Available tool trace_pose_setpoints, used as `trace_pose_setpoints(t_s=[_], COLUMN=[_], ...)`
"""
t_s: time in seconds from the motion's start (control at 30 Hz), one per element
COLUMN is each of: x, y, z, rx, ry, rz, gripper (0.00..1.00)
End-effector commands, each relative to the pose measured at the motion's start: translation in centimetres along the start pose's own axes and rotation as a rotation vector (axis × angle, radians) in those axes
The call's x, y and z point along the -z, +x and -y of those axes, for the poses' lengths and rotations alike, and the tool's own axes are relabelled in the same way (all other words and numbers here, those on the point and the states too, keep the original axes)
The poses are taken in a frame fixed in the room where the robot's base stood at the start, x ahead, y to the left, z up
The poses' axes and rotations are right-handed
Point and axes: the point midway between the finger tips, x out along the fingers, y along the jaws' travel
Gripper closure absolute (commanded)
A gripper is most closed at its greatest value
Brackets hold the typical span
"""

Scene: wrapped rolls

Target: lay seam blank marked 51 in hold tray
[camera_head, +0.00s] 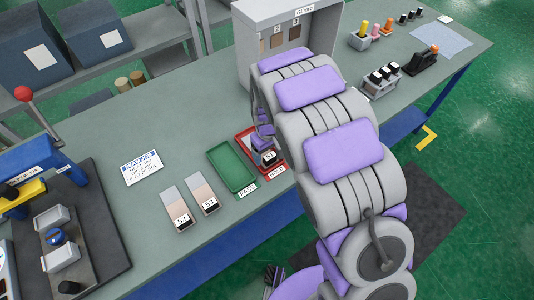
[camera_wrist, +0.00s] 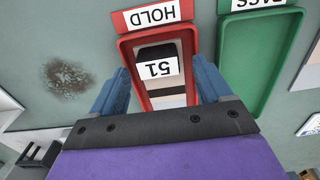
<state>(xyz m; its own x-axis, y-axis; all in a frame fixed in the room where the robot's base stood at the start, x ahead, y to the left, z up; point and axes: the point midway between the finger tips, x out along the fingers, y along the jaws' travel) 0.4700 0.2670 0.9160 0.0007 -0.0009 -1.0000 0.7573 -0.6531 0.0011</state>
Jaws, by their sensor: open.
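The seam blank marked 51 (camera_wrist: 158,68) lies inside the red hold tray (camera_wrist: 125,48), label end towards the HOLD sign, in the wrist view. In the head view the blank (camera_head: 269,157) shows only its dark labelled end in the red tray (camera_head: 282,166); the rest is behind my gripper. My gripper (camera_wrist: 160,68) is open, with one blue finger on each side of the blank and a visible gap to it. The fingers appear over or close to the tray's side walls; their exact height is unclear. In the head view my gripper (camera_head: 262,138) is over the tray.
A green PASS tray (camera_head: 232,166) stands empty beside the hold tray. Two more labelled blanks (camera_head: 175,207) (camera_head: 203,192) lie on the bench to the left. A grey slotted cabinet (camera_head: 245,55) stands behind my arm. A white card (camera_head: 142,168) lies farther left.

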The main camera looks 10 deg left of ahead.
Motion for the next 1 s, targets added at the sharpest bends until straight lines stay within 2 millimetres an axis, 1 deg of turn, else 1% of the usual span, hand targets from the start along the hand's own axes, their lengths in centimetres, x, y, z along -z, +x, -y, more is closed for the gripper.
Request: trace_pose_setpoints(t_s=[0.03,0.17,0.3,0.6,0.7,0.8,1.0], x=[0.1,0.1,0.2,0.4,0.4,0.3,0.2], y=[-1.3,-4.1,-7.3,-13.1,-14.4,-15.2,-15.7], z=[-0.1,-0.1,0.0,0.2,0.2,0.2,0.1], rx=[-0.002,0.0,-0.001,-0.001,-0.001,0.0,0.001], ry=[0.001,0.0,-0.001,0.0,-0.001,-0.001,-0.001], rz=[-0.006,-0.003,-0.003,0.002,0.004,0.004,0.005], gripper=[0.2,0.2,0.2,0.2,0.2,0.2,0.2])
